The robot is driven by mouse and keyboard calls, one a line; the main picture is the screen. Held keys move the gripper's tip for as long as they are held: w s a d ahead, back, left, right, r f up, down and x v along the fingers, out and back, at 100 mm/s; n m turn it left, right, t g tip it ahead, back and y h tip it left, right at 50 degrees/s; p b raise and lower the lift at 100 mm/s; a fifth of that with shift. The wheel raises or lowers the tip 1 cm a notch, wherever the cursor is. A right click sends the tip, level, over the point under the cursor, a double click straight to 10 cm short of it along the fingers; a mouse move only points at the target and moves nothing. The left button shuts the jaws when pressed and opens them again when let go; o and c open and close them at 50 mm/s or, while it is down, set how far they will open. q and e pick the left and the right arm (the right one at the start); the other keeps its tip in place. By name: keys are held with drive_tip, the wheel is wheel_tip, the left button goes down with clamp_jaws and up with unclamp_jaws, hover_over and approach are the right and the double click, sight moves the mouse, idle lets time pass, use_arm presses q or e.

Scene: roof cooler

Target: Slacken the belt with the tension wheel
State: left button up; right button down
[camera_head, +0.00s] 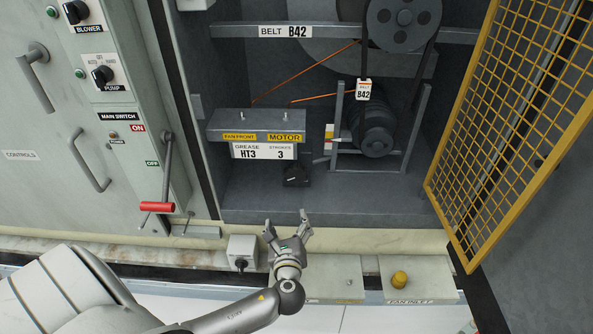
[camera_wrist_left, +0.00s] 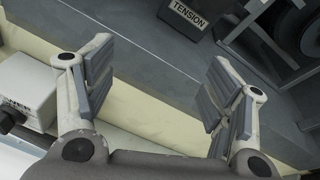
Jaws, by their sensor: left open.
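My left gripper (camera_head: 287,229) is open and empty in front of the cabinet's bottom edge. Its two padded fingers stand wide apart in the left wrist view (camera_wrist_left: 158,78), with nothing between them. A dark block labelled TENSION (camera_wrist_left: 192,17) lies beyond the fingers at the top of that view. In the head view a small dark fitting (camera_head: 297,176) stands on the cabinet floor, apart from the gripper; its wheel cannot be made out clearly. The black belt (camera_head: 429,62) runs from the upper pulley (camera_head: 403,22) towards the motor pulley (camera_head: 374,132). Its slack cannot be judged.
A yellow mesh door (camera_head: 520,120) stands open at the right. A shelf with MOTOR and grease labels (camera_head: 256,125) overhangs the fitting. A red-handled main switch (camera_head: 157,207) is at the left. A grey box (camera_head: 242,252) sits beside my gripper; a yellow knob (camera_head: 399,279) is right of it.

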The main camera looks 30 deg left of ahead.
sight(296, 178)
use_arm(q)
wheel_tip(296, 178, up, 6)
drive_tip(key=w+m+t, duration=0.3)
drive_tip(key=m, duration=0.1)
drive_tip(key=shift+m+y, duration=0.3)
drive_tip(key=shift+y, duration=0.1)
drive_tip(key=p+x, duration=0.2)
drive_tip(key=x, duration=0.6)
drive_tip(key=shift+w+r+p, duration=0.1)
drive_tip(key=shift+w+p, duration=0.15)
drive_tip(key=shift+p, duration=0.1)
drive_tip(key=shift+x, duration=0.9)
drive_tip(key=shift+a, duration=0.1)
drive_tip(key=shift+c, duration=0.4)
